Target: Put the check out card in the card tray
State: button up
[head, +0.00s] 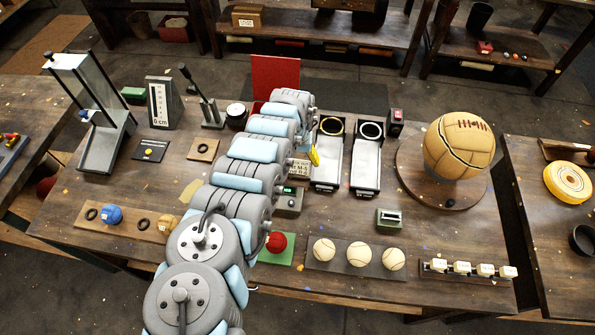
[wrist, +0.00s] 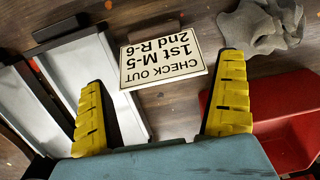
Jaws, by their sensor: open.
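The check out card (wrist: 163,62) is cream with a dark border and printed "CHECK OUT 1st M-5 2nd R-6". In the head view the card (head: 299,168) shows partly beside my arm. My gripper (wrist: 164,72) is open, its two yellow fingers spread on either side of the card, with nothing held. In the head view one yellow finger (head: 314,156) shows; the other is hidden. A red open container (wrist: 285,120) is at the right; no label shows whether it is the card tray.
Two pale metal trays, left (head: 328,160) and right (head: 367,165), stand right of my gripper. A red upright panel (head: 275,80) stands behind the arm. A grey crumpled thing (wrist: 262,25) lies near the card. A large leather ball (head: 459,145) and several baseballs (head: 358,254) are further right.

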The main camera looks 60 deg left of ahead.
jog(key=shift+s+f, duration=0.1)
jog(key=shift+f, duration=0.4)
jog(key=c, duration=0.8)
jog(key=shift+r, duration=0.15)
